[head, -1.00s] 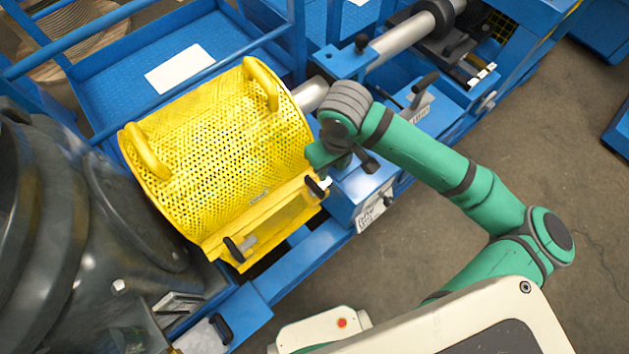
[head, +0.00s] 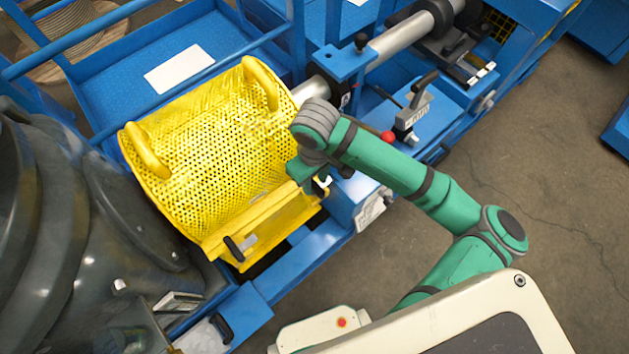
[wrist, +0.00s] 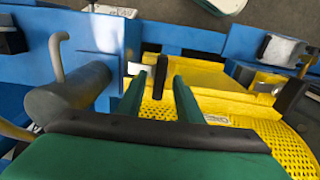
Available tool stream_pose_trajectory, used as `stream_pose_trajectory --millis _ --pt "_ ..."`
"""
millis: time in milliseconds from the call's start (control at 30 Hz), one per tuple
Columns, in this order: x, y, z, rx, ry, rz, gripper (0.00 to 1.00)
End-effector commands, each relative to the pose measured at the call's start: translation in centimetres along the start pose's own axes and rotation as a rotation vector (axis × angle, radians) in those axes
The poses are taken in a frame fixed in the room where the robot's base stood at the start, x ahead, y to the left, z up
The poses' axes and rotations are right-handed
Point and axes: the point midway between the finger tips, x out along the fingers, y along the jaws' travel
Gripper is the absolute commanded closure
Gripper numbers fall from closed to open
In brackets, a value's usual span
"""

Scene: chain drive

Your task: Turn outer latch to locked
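The yellow perforated guard (head: 205,150) is down over the machine, with two black-handled latches along its front edge. One latch (head: 234,248) is at the guard's lower left in the head view; it also shows at the right in the wrist view (wrist: 290,95). The other latch (wrist: 160,77) is at the guard's end by the blue housing. My gripper (wrist: 158,80) is open, its two green fingers on either side of this latch's upright black handle. Contact cannot be told. In the head view my gripper (head: 316,182) largely hides that latch.
A grey shaft (wrist: 70,95) and blue housing (wrist: 75,40) lie close to my fingers in the wrist view. A lever with a black grip (head: 424,82) and a red knob (head: 387,136) stand right of my wrist. Open floor (head: 530,180) lies to the right.

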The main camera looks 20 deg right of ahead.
Motion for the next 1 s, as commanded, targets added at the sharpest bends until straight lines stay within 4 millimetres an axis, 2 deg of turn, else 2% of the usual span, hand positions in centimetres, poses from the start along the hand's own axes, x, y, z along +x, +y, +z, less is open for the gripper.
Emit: stream_pose_trajectory --millis 167,467,600,1000 --pt "1.15 0.00 0.00 0.000 0.001 0.000 0.67" --pt "1.31 -0.01 -0.01 -0.001 0.001 0.001 0.67" --pt "1.30 -0.01 -0.01 -0.001 0.001 0.001 1.00" --pt "1.26 0.08 -0.04 -0.041 0.003 0.002 1.00"
